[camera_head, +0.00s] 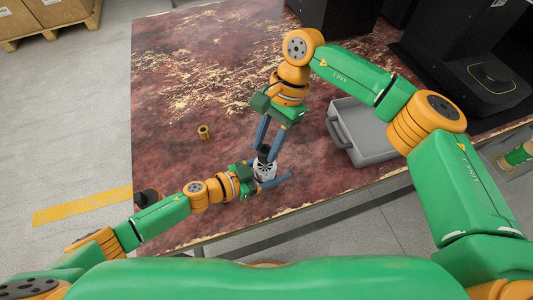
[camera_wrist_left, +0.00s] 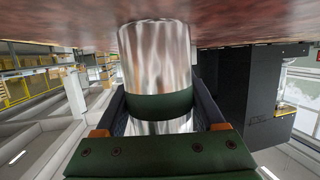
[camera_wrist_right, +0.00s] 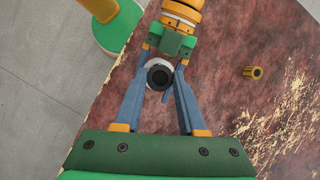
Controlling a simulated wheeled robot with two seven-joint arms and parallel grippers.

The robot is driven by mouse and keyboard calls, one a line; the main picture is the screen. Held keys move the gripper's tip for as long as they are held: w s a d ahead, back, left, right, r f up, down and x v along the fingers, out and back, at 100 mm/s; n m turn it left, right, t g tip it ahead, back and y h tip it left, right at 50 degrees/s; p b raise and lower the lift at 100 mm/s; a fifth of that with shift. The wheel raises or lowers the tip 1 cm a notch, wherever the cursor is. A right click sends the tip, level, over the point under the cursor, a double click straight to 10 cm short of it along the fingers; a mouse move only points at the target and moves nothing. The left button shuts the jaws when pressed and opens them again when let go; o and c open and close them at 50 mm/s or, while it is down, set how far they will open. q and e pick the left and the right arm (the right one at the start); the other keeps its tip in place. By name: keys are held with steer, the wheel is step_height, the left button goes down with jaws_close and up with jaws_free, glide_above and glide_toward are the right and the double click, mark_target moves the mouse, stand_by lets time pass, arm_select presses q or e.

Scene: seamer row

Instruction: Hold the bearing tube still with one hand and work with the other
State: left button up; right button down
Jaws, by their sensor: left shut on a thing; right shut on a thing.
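The bearing tube (camera_head: 264,171) stands upright near the table's front edge, pale with dark markings around its upper end in the head view. In the left wrist view it is a shiny metal cylinder (camera_wrist_left: 157,60) with a dark green band. My left gripper (camera_head: 268,182) is shut on it from the side. A black round part (camera_head: 264,152) sits at the tube's top; in the right wrist view it is a dark disc (camera_wrist_right: 159,76) inside a pale ring. My right gripper (camera_head: 268,148) comes from above and is shut on this black part. The exact finger contact is partly hidden.
A small yellow ring-shaped piece (camera_head: 204,132) lies on the stained red table (camera_head: 170,100), left of the tube. An open-looking grey case (camera_head: 365,135) lies to the right. Black machinery (camera_head: 340,20) stands at the back. The table between the ring-shaped piece and the left edge is clear.

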mark_target(267, 149)
step_height(267, 149, up, 6)
steer(key=shift+f, duration=0.2)
arm_select(q)
steer(key=o, duration=1.5)
steer(key=v, duration=1.1)
steer(key=shift+s+a+r, duration=0.1)
steer(key=shift+s+a, duration=0.15)
steer(key=shift+a, duration=0.05)
steer(key=shift+s+a, duration=0.1)
arm_select(e)
steer(key=shift+f, duration=0.1)
